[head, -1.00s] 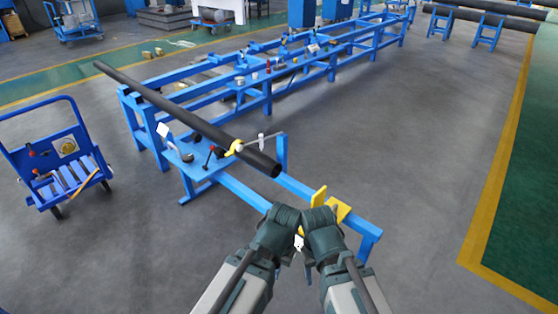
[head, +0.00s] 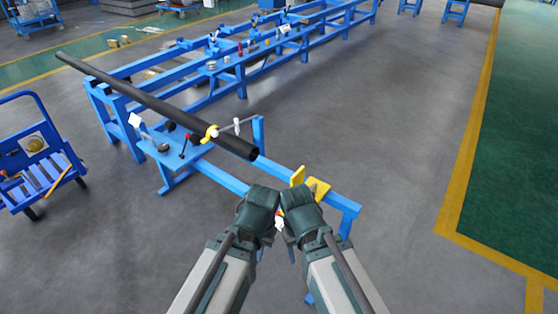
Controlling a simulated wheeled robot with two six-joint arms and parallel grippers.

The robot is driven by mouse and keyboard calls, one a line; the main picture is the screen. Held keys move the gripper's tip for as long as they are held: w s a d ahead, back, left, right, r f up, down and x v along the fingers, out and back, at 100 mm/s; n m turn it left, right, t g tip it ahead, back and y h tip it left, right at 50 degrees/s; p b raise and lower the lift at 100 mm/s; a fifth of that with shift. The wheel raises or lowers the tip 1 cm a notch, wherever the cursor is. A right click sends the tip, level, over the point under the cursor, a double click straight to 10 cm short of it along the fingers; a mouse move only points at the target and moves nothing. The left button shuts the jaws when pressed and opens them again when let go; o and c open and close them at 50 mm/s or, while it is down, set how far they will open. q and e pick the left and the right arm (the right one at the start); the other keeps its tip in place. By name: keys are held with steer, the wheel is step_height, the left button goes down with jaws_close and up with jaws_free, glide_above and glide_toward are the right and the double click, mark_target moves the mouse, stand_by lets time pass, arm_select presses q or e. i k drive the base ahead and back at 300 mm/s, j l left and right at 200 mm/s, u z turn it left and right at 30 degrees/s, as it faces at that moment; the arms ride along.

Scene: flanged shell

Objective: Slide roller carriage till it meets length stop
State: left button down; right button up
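A long dark pipe (head: 160,104) lies along the blue frame. Its open near end stops short of the yellow length stop (head: 298,176), with a visible gap. Under the pipe's near part is a blue platform (head: 170,160) with a red-knobbed lever and a yellow clamp; I cannot tell whether it is the roller carriage. My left gripper (head: 270,224) and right gripper (head: 288,228) are close together near the rail's front end, in front of the stop. My wrists hide most of the fingers, and a small white and red item shows between them. Contact cannot be made out.
A blue rail (head: 336,198) runs under the stop to a leg at the right. A blue trolley (head: 38,150) with tools stands at the left. The long blue bench (head: 240,85) extends behind. The grey floor (head: 400,130) at the right is clear.

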mark_target(174, 135)
steer(key=i+j, duration=0.55)
steer(key=j, duration=0.15)
steer(key=i+j, duration=0.5)
steer(key=j, duration=0.2)
steer(key=i+j, duration=0.55)
steer(key=j, duration=0.15)
steer(key=i+j, duration=0.55)
steer(key=k+j+u, duration=0.05)
steer(key=j, duration=0.1)
